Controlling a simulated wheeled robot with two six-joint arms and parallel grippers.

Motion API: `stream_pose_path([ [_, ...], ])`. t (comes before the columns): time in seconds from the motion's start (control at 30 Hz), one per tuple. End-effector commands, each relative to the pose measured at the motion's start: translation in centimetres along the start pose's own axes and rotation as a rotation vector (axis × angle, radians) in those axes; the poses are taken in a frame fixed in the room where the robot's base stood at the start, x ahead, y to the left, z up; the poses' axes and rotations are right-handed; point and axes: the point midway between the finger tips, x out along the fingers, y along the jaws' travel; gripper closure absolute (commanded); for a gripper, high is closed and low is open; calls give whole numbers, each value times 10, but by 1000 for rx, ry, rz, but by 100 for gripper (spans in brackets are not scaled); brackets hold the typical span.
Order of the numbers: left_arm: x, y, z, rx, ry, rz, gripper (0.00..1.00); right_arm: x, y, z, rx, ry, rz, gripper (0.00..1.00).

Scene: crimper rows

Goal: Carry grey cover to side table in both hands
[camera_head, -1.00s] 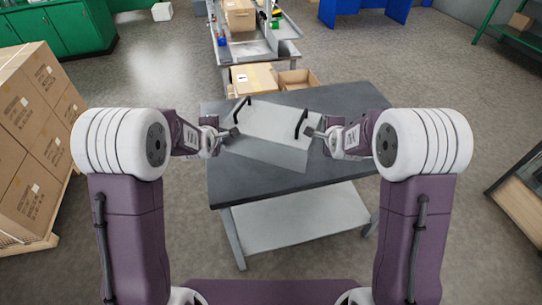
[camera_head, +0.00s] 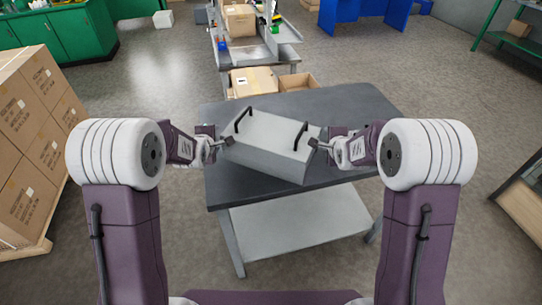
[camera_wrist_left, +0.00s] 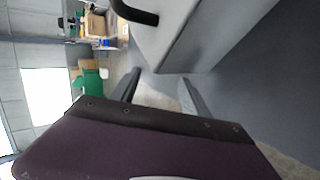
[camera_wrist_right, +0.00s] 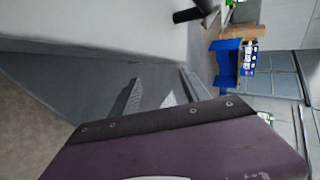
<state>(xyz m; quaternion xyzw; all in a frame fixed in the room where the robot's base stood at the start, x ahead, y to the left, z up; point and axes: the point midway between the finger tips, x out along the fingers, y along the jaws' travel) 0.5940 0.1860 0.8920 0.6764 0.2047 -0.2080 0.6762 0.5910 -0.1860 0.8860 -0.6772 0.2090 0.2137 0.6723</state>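The grey cover (camera_head: 268,150) is a box-like shape with sloping sides and two black handles on top. It sits askew on the dark top of the side table (camera_head: 345,110). My left gripper (camera_head: 228,142) is just beside its left end, below the left handle (camera_head: 243,118). In the left wrist view its fingers (camera_wrist_left: 160,92) are apart with nothing between them. My right gripper (camera_head: 315,143) is beside the right end, near the right handle (camera_head: 300,135). Its fingers (camera_wrist_right: 158,95) look apart in the right wrist view, with the handle (camera_wrist_right: 194,12) outside them.
A workbench with cardboard boxes (camera_head: 253,81) stands behind the table. Stacked cartons (camera_head: 30,130) are at the left, and a wooden-edged unit (camera_head: 525,190) is at the right. The table has a lower shelf (camera_head: 295,222). Its top is bare at the back right.

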Motion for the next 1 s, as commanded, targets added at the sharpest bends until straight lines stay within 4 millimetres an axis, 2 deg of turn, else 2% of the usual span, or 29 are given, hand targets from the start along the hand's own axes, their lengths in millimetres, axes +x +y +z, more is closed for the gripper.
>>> stream_pose_path([
  [0.07,0,-1,-2,-1,2,-3,45,0,0,-2,3,2,-1,45],
  [0.13,0,-2,-3,-1,2,-5,26,0,-1,-3,4,2,-2,45],
  [0.17,0,-2,-3,-1,2,-5,24,0,-1,-3,5,2,-3,45],
  [0.23,0,-3,-3,-1,3,-6,24,0,-1,-3,6,3,-4,45],
  [0.27,0,-3,-3,-2,3,-7,24,0,-1,-3,6,3,-4,40],
  [0.3,0,-3,-3,-2,3,-7,24,0,-1,-3,6,3,-4,29],
  [0.33,0,-3,-3,-2,4,-7,24,0,-2,-3,6,4,-4,24],
  [0.67,-3,-3,-4,-2,4,-8,24,0,-2,-4,8,4,-6,24],
  [0.77,-17,-2,-4,-2,5,-7,24,0,-2,-4,8,4,-6,24],
  [1.0,-80,-2,-3,-1,4,-4,24,0,-2,-4,8,5,-6,24],
])
